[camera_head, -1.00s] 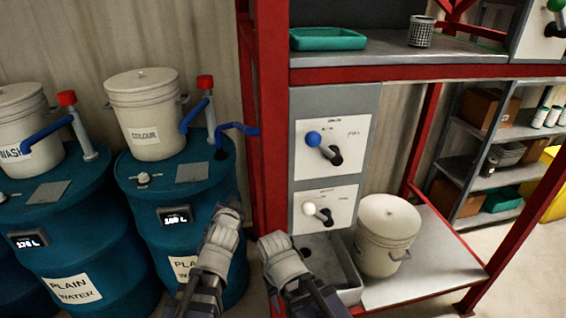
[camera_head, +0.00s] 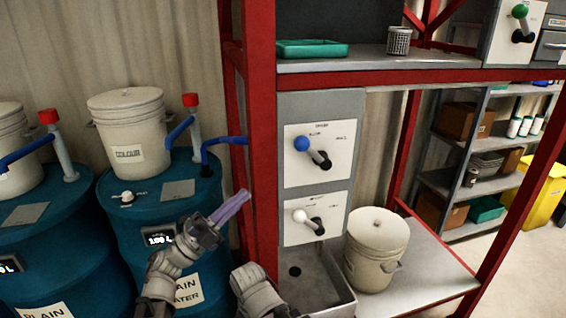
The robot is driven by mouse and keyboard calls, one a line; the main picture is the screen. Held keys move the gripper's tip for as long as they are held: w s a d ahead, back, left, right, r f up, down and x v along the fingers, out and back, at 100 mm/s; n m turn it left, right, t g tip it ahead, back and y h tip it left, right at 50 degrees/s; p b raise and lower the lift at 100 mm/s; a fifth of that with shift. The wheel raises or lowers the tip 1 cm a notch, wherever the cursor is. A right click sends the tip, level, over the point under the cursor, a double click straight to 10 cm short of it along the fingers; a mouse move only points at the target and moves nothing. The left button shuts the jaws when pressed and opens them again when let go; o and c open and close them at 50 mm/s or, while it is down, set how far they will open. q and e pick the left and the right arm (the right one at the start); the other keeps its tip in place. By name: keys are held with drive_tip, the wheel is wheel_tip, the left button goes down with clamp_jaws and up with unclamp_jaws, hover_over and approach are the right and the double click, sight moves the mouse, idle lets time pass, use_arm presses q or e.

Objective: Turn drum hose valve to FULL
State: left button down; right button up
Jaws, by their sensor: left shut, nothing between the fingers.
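Two levers sit on white plates on the grey rack panel. The upper lever has a blue knob (camera_head: 301,143) and the lower one a white knob (camera_head: 299,216); both knobs sit left of their dark pivots. A small white-knobbed fitting (camera_head: 127,197) is on top of the nearer blue drum (camera_head: 120,232). The printing by the levers is too small to read, so I cannot tell which is the drum hose valve. My left gripper (camera_head: 240,198) is shut and empty in front of that drum, left of the red post. My right arm shows at the bottom centre, its fingers unseen.
A red post (camera_head: 262,120) stands between the drums and panel. A grey sink (camera_head: 318,278) lies below the levers, with a lidded white bucket (camera_head: 376,240) beside it. A blue hose (camera_head: 222,145) runs from the drum toward the post. Free floor shows at right.

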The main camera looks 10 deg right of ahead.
use_arm(q)
drive_tip(key=p, duration=0.7)
approach(312, 152)
drive_tip(key=r, duration=0.1)
drive_tip(key=w+r, duration=0.1)
drive_tip(key=r, duration=0.2)
drive_tip(key=shift+w+d, duration=0.2)
drive_tip(key=shift+w, duration=0.15)
drive_tip(key=shift+w+d+r+p, duration=0.15)
drive_tip(key=shift+d+r+p, duration=0.15)
drive_tip(key=shift+d, duration=0.4)
